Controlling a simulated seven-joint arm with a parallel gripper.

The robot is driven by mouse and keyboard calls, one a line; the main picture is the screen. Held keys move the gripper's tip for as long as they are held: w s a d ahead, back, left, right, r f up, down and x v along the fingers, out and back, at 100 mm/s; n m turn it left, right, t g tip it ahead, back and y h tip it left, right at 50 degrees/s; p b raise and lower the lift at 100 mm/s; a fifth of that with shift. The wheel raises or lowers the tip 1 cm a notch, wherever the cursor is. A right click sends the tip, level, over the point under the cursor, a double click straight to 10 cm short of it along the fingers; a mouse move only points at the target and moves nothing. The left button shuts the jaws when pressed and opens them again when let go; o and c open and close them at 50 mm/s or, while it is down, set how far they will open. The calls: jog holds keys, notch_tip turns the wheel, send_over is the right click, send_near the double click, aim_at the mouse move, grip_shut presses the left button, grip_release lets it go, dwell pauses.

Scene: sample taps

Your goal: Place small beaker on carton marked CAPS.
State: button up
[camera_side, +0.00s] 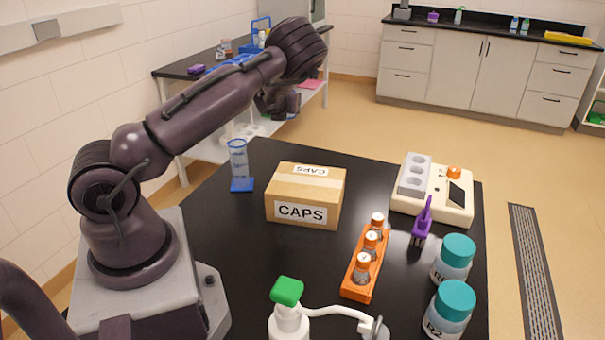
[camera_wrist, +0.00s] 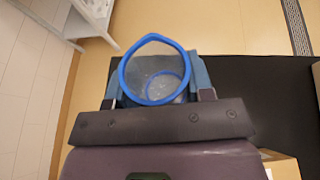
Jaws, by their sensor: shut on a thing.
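The carton marked CAPS (camera_side: 304,196) stands closed on the black table, with its flat top bare and labels on its front and top. My gripper (camera_side: 277,104) is raised behind and above the carton in the side view. In the wrist view my gripper (camera_wrist: 158,88) is shut on a clear vessel with a blue rim, the small beaker (camera_wrist: 144,72). I look down into its open mouth, and it appears empty. In the side view I cannot make out the beaker at the gripper.
A blue-based measuring cylinder (camera_side: 239,167) stands just left of the carton. An orange rack (camera_side: 360,283) of small bottles, a white device (camera_side: 433,205), a purple item (camera_side: 422,222), teal-lidded jars (camera_side: 453,259) and a green-topped wash bottle (camera_side: 288,318) occupy the right and front.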

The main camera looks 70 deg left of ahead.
jog(key=d+m+t+h, duration=0.4)
jog(key=d+m+h, duration=0.2)
jog(key=d, duration=0.6)
jog(key=m+t+h, duration=0.1)
jog(key=m+h, duration=0.4)
send_over(307, 180)
jog(key=shift+f, duration=3.6)
jog(key=shift+f, duration=0.15)
jog(key=o, duration=0.9)
